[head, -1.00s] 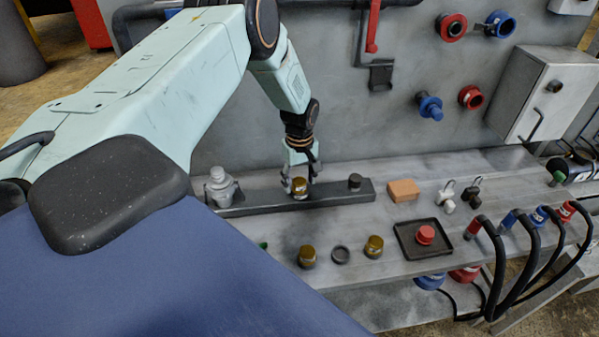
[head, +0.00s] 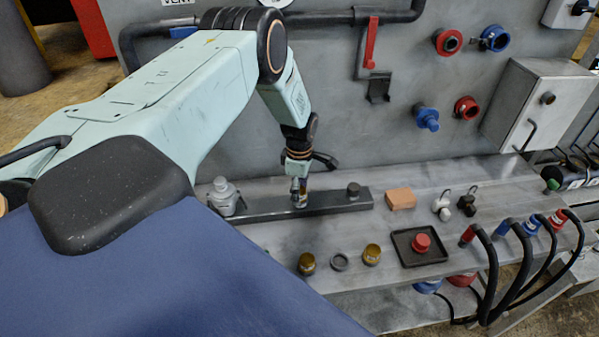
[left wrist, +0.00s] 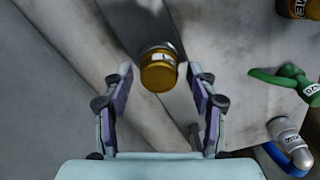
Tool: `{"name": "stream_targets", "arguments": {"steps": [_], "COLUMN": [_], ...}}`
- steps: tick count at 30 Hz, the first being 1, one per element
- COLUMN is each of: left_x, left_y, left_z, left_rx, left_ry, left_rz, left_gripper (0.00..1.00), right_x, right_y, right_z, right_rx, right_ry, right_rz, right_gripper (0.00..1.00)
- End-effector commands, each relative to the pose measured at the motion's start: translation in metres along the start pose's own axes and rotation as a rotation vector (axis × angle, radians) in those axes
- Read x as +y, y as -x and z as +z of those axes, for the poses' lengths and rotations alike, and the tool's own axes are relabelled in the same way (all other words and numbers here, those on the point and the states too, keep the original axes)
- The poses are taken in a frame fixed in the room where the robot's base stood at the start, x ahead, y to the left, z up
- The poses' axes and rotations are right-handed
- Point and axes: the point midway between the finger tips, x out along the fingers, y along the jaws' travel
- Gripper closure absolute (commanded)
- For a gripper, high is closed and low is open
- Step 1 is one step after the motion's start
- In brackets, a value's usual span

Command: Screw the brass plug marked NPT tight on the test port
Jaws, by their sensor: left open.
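A brass plug (left wrist: 158,74) with a white label sits on a grey fitting at the bar in the left wrist view; its lettering is too small to read. My left gripper (left wrist: 157,88) is open, its two fingers to either side of the plug with gaps on both sides. In the head view my left gripper (head: 299,190) points down at the metal bar (head: 335,201) and mostly hides this plug. Two more brass plugs, one (head: 307,264) left and one (head: 372,255) right of a dark ring (head: 339,262), stand on the bench. My right gripper is not in view.
A grey fitting (head: 223,192) and a dark cap (head: 353,190) stand at the bar's ends. An orange block (head: 400,199), a black tray (head: 404,252) with a red cap (head: 421,243), and hoses (head: 490,262) lie to the right. A green handle (left wrist: 285,79) shows in the wrist view.

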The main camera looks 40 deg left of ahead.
Motion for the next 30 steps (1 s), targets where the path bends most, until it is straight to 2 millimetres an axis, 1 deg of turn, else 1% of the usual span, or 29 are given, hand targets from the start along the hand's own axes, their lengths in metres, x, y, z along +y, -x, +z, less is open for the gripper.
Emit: {"name": "stream_targets", "arguments": {"steps": [6, 14, 21, 24, 30], "left_x": [0.0003, 0.0004, 0.0003, 0.0002, 0.0002], "left_y": [0.0003, 0.0003, 0.0003, 0.0003, 0.0003], "left_z": [-0.0004, -0.0004, -0.0004, -0.0003, -0.0003], "left_rx": [-0.001, -0.001, -0.001, -0.001, -0.001], "left_ry": [0.229, 0.357, 0.623, 0.707, 0.751], "left_rz": [0.000, 0.000, 0.000, 0.000, -0.001], "left_gripper": [0.42, 0.42, 0.42, 0.42, 0.42], "right_x": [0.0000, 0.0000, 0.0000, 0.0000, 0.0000], "right_y": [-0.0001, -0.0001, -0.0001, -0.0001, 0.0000], "right_z": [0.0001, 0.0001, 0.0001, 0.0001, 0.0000], "right_rx": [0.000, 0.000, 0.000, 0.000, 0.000], "right_ry": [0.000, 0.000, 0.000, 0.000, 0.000], "right_rz": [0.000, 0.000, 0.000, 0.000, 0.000], "right_gripper": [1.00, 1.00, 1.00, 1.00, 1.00]}}
